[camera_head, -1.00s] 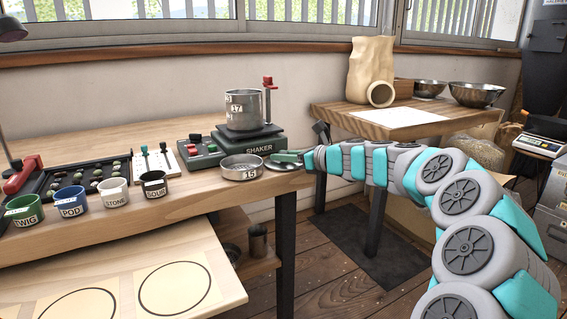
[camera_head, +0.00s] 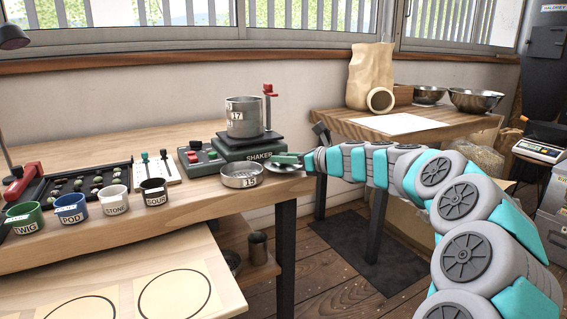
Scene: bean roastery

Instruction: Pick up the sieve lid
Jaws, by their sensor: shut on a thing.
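My gripper (camera_head: 289,159), with green fingers, is at the right end of the bench, just right of the shaker's base. It is shut on the sieve lid (camera_head: 284,168), a thin round grey metal disc partly hidden under the fingers. The lid is at the bench's right edge; I cannot tell how far above the surface it is. A shallow round metal sieve (camera_head: 242,182) marked 15 sits on the bench just left of the lid. A taller metal sieve stack (camera_head: 244,118) marked 17 stands on the green shaker (camera_head: 240,150).
Several labelled cups (camera_head: 114,200) line the bench's front left, before a dark bean tray (camera_head: 85,184). A lower board with circles (camera_head: 215,262) juts out in front. A side table (camera_head: 450,127) with bowls (camera_head: 476,101) stands behind my arm.

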